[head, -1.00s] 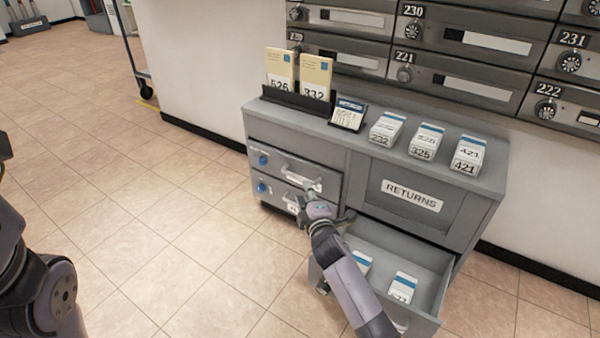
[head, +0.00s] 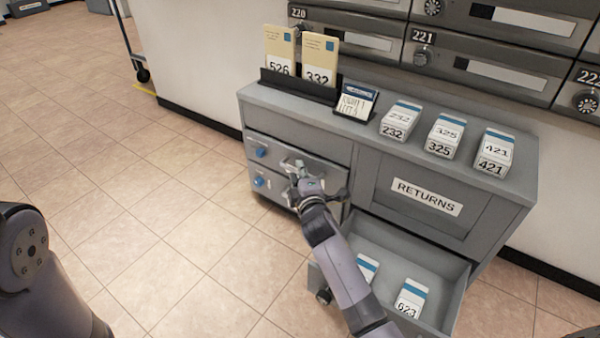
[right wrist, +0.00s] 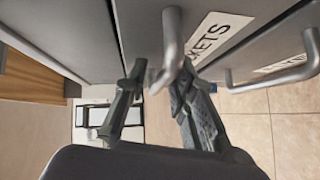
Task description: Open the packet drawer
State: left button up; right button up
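The packet drawer (head: 311,169) is the upper of two small grey drawers at the cabinet's left and looks closed. Its bar handle (right wrist: 172,40) shows in the right wrist view beside a label, partly hidden, ending in "KETS". My right gripper (head: 297,170) is at this handle and hides part of it in the head view. In the right wrist view its fingers (right wrist: 155,88) are apart, with the handle between them, close to the right-hand finger. I cannot tell whether they touch. My left arm shows at the lower left, but its gripper is out of view.
The lower small drawer (head: 268,190) looks closed. A wide drawer (head: 380,240) stands open below the RETURNS panel (head: 427,197), holding white packets, with my right arm over its left side. Card stacks and a file rack (head: 298,86) stand on the cabinet top. The floor at left is clear.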

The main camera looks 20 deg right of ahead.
grip_shut()
dwell(0.6)
